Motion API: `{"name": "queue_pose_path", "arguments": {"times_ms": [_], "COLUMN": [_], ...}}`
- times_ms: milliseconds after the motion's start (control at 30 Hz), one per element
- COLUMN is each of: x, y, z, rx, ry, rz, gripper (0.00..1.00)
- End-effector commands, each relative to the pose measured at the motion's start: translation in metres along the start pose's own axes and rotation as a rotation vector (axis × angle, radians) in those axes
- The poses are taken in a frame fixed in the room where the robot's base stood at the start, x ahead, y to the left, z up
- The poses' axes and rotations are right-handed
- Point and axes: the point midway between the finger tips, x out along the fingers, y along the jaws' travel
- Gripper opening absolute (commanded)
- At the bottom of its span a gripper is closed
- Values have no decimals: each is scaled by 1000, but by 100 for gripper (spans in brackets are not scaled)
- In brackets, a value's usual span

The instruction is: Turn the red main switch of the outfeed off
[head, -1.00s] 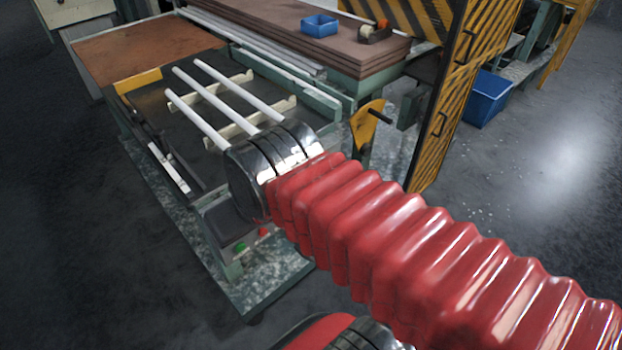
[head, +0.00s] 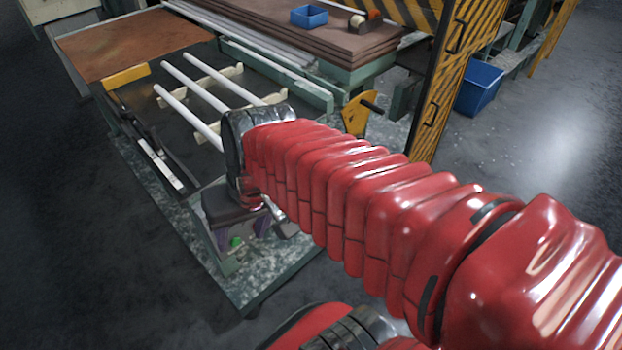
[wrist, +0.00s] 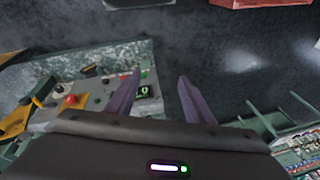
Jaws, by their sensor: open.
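The outfeed's control box (head: 222,262) stands at the near corner of the green-framed table, with a green button (head: 236,242) visible on its face. In the wrist view a red knob (wrist: 72,99) sits on a light grey panel (wrist: 95,92), left of my fingers. I cannot tell its setting. In the head view my arm and gripper cover the place of the red control. My gripper (wrist: 160,75) is open and empty, its two purple fingers apart. The left finger overlaps the panel in the picture, near a green-lit display (wrist: 144,91); contact cannot be told.
White glass tubes (head: 190,117) lie on a rack behind my gripper. A black-and-yellow striped guard (head: 440,105) and a blue bin (head: 480,88) are farther right. Floor at left is clear.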

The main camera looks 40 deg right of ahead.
Motion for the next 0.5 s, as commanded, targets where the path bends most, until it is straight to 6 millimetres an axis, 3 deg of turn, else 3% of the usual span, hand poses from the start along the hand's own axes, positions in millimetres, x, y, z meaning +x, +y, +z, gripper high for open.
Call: {"name": "queue_pose_path", "arguments": {"times_ms": [500], "x": [59], "y": [20], "z": [-3], "rx": [534], "ry": [-330], "rz": [-284], "gripper": [48]}}
